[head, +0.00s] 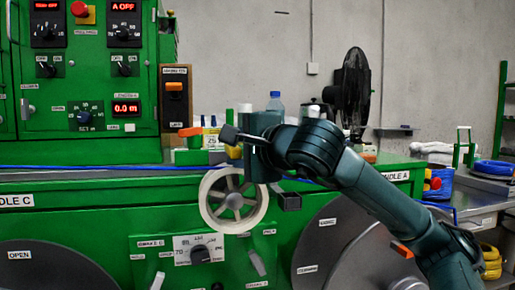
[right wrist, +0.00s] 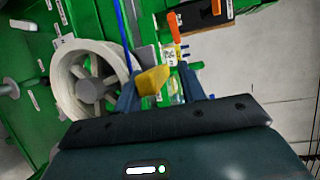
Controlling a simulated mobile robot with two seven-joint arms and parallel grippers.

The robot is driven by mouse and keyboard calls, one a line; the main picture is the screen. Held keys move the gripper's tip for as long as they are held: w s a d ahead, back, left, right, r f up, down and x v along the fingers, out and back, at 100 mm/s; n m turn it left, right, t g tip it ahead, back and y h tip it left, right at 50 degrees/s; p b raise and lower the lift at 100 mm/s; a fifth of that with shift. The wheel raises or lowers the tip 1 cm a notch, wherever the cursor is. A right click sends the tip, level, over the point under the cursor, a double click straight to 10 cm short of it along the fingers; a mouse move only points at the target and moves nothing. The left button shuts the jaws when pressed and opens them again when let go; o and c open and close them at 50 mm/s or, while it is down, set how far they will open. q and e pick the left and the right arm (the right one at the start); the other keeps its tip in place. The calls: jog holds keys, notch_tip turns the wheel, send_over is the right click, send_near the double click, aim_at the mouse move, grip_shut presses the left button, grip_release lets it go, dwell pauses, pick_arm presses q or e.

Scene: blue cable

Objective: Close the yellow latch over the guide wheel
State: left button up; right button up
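The pale guide wheel (head: 234,200) stands on the front of the green machine. It also shows at the left of the right wrist view (right wrist: 91,82). The yellow latch (right wrist: 153,80) shows between the fingers of my right gripper (right wrist: 160,88), nearer the left finger; whether it touches cannot be told. In the head view a bit of yellow (head: 234,151) shows just above the wheel, partly hidden by the hand. My right gripper is open, above the wheel's upper right. The blue cable (head: 90,167) runs along the machine towards the wheel. My left gripper is out of view.
The green control cabinet (head: 85,110) stands at the left, with an orange-switched box (head: 174,100) beside it. A blue-capped bottle (head: 275,102) and a black fan (head: 352,85) are behind my right arm.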

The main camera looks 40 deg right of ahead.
jog(key=s+a+r+b, duration=0.1)
jog(key=s+a+b, duration=0.1)
jog(key=s, duration=0.9)
jog(key=shift+s+r, duration=0.15)
jog(key=shift+s, duration=0.05)
jog(key=shift+d, duration=0.1)
